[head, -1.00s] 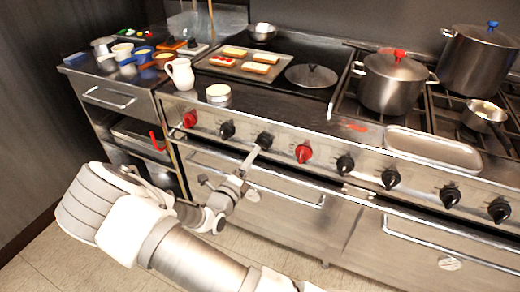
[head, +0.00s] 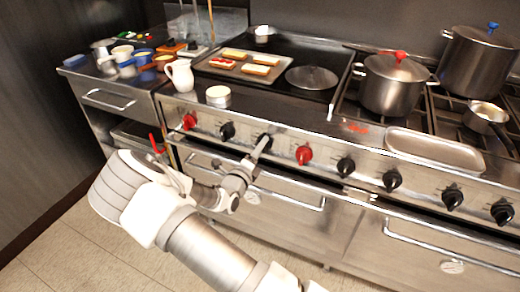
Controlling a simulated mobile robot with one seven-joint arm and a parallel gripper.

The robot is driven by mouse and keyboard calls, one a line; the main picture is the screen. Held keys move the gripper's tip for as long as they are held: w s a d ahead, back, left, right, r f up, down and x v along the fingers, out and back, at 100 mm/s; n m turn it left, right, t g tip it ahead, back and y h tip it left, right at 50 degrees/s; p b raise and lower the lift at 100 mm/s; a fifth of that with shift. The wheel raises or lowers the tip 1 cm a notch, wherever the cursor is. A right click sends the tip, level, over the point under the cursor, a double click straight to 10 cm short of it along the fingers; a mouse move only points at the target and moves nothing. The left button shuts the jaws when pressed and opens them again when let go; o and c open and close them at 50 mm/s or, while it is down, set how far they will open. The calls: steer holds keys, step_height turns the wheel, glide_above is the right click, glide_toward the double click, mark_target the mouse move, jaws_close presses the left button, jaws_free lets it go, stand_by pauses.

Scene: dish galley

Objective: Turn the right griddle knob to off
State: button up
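A row of knobs runs along the steel front panel below the griddle (head: 255,95). On the griddle side are a red knob (head: 189,121), a black knob (head: 227,131), a second black knob (head: 264,136) and another red knob (head: 303,155). My gripper (head: 262,146) reaches up from below with its fingertips at the second black knob and partly covers it. Whether the fingers touch or straddle that knob is unclear. The finger gap does not show from this angle. The knob's pointer direction is hidden.
An oven door handle (head: 290,199) runs below the panel near my wrist. A white jar (head: 218,96) and a pitcher (head: 179,75) stand above the knobs.

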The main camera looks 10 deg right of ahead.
steer(key=c, duration=0.7)
steer(key=shift+m, duration=0.3)
steer(key=shift+m+p, duration=1.4)
steer(key=shift+m, duration=5.3)
steer(key=o, duration=1.3)
steer(key=shift+o, duration=0.2)
